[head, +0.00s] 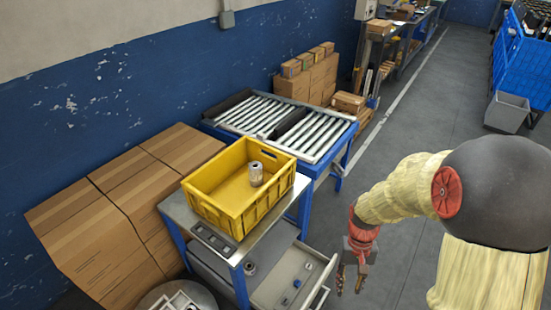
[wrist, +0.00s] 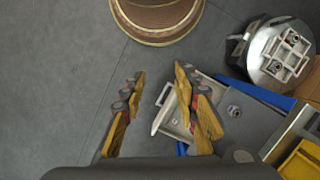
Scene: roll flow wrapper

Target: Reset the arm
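My arm, in a cream cover, reaches in from the right of the head view. My gripper (head: 351,283) hangs from it, pointing down over the grey floor to the right of the workbench. In the wrist view, the two yellow-and-grey fingers of my gripper (wrist: 158,75) stand well apart. Nothing shows between their tips but floor and, farther below, part of the open drawer (wrist: 171,108). The gripper is open and empty, and I see it touching nothing.
A yellow crate (head: 243,222) with a metal can (head: 256,174) inside stands on the blue-legged workbench (head: 289,211). Its open drawer (head: 313,269) juts toward my gripper. A roller conveyor (head: 313,131) stands behind, cardboard boxes (head: 85,240) at left. The aisle floor (head: 400,130) is clear.

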